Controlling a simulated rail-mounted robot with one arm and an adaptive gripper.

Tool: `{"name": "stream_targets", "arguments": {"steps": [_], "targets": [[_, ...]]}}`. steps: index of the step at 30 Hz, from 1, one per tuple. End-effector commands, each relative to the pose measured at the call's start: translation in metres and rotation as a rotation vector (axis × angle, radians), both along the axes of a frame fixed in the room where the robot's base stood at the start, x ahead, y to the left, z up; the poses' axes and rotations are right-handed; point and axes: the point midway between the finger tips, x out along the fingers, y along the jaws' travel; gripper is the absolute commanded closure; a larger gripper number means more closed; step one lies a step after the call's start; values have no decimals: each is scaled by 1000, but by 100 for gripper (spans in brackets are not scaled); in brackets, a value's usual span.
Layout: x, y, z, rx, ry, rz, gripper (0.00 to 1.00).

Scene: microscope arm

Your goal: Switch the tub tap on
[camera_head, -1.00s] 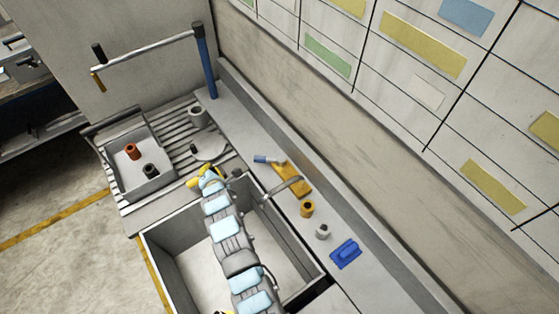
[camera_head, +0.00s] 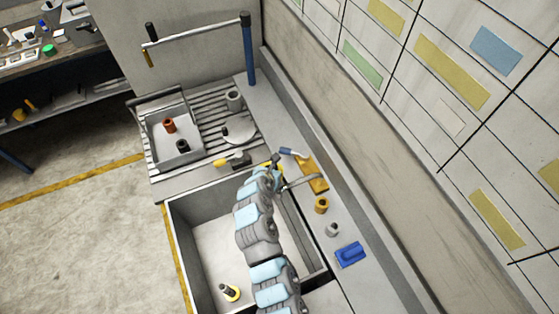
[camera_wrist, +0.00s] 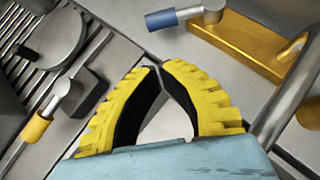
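The tub tap has a brass-coloured base (camera_head: 314,176) on the ledge behind the tub (camera_head: 190,262), with a grey spout reaching over the tub. A lever with a blue end (camera_head: 286,151) is at its far end. In the wrist view, the blue lever (camera_wrist: 163,19) and brass base (camera_wrist: 247,42) are at the top right. A second lever with a yellow end (camera_wrist: 36,128) on a dark block is at the left; it also shows in the head view (camera_head: 221,162). My gripper (camera_wrist: 160,68) has its yellow fingertips together, empty, between the two levers and apart from both.
A tray (camera_head: 160,153) with an orange and a dark part stands on the ribbed drainboard. A blue post (camera_head: 250,55) stands behind it. A brass cup (camera_head: 321,205), a grey part and a blue block (camera_head: 350,254) line the ledge. A yellow-and-black part (camera_head: 229,292) lies in the tub.

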Motion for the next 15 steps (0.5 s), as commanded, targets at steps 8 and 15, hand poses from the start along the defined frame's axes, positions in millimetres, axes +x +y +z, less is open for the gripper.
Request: {"name": "stream_targets", "arguments": {"steps": [8, 15], "targets": [[11, -4, -9, 2, 1, -3, 100], [25, -7, -18, 1, -2, -3, 100]]}}
